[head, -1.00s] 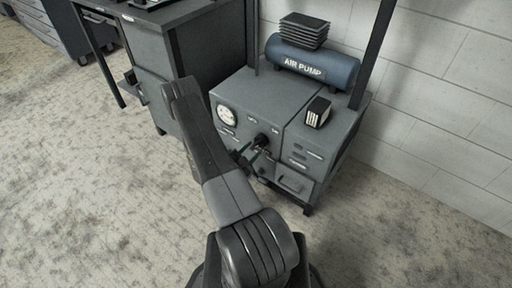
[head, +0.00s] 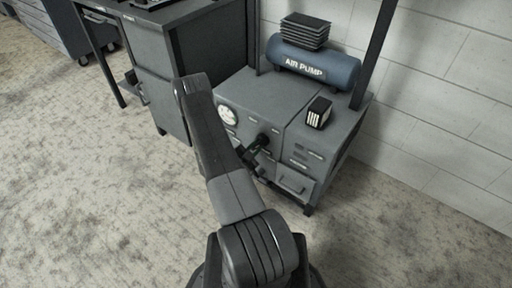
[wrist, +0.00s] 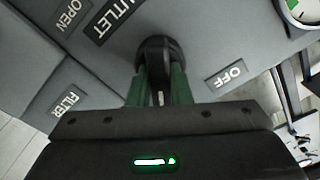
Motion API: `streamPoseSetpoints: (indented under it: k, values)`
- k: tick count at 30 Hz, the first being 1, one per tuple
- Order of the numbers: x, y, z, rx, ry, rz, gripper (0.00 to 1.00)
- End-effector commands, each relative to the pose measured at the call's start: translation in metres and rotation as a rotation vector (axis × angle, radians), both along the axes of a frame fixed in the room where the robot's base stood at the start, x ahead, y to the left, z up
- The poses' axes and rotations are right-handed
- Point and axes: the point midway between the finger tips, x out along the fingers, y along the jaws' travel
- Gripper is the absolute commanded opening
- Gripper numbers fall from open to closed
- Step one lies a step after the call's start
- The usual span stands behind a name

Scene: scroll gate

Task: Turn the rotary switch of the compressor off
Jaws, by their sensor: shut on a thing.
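The compressor is a grey cabinet (head: 262,97) with a blue tank marked AIR PUMP (head: 312,66) on top. Its black rotary switch (wrist: 152,50) sticks out of the front panel in the wrist view, beside an OFF label (wrist: 230,75) to its lower right and an OUTLET label (wrist: 116,17) to its upper left. My gripper (wrist: 158,80) has its green fingers on either side of the switch's handle and is shut on it. In the head view my gripper (head: 254,151) is at the cabinet front, and my arm hides part of the panel.
A round white gauge (head: 227,116) is left of the switch. A small black-and-white box (head: 319,112) stands on the cabinet. OPEN (wrist: 69,14) and FILTER (wrist: 62,100) labels show in the wrist view. A dark desk (head: 160,50) stands to the left. The front floor is clear.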

Motion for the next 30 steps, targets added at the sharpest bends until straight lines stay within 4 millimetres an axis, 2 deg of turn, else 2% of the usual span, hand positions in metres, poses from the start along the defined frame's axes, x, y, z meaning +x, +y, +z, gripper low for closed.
streamPoseSetpoints:
  k: [11, 30]
  values:
    - [0.0000, 0.0000, -0.0035, -0.126, 0.092, -0.001, 0.00]
    - [0.0000, 0.0003, -0.0029, -0.606, 0.442, -0.001, 0.00]
